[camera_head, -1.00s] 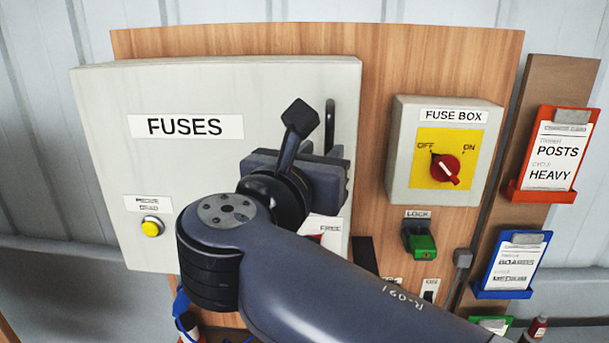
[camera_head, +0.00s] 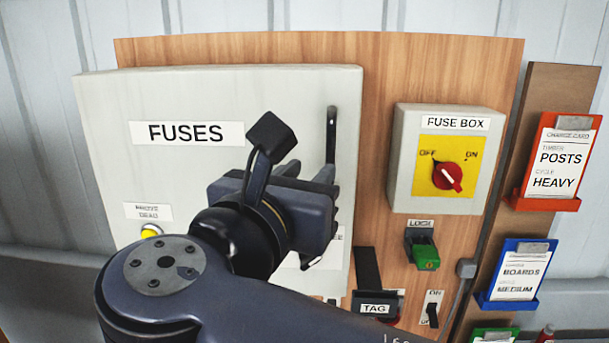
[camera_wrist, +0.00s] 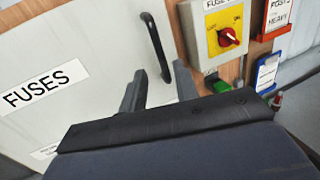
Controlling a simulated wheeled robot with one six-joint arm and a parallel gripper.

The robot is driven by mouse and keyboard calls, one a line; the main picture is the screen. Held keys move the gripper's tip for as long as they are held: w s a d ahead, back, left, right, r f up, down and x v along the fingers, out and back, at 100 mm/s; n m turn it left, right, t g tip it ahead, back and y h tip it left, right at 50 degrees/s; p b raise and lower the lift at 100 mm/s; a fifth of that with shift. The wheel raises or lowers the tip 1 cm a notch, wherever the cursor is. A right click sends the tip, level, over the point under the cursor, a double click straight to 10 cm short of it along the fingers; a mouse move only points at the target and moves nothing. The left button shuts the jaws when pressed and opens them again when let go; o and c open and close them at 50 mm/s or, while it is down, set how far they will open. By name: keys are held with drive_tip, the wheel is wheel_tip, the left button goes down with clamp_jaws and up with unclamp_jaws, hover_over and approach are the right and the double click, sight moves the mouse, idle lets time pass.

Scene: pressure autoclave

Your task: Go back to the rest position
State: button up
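My gripper (camera_head: 318,190) is in front of the right part of the grey FUSES cabinet door (camera_head: 215,100), below the black door handle (camera_head: 331,140). In the wrist view my gripper (camera_wrist: 160,88) shows two fingers spread apart with nothing between them. The handle (camera_wrist: 157,48) stands just beyond the fingers there, and I see a gap between it and them. The cabinet door looks shut. My arm hides its lower part and some of the yellow PROVE DEAD button (camera_head: 151,231).
To the right are the FUSE BOX (camera_head: 401,155) with a red rotary switch (camera_head: 447,176), a green lock (camera_head: 423,252), a TAG label (camera_head: 374,309) and an ON switch (camera_head: 432,312). Card holders, red (camera_head: 556,203) and blue (camera_head: 512,303), hang farther right. Open space lies in front of the panel.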

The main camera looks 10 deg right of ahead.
sight(328, 152)
drive_tip(key=shift+w+d, duration=0.1)
drive_tip(key=shift+p+x, duration=1.4)
drive_tip(key=shift+x, duration=3.8)
drive_tip(key=shift+w+f, duration=0.1)
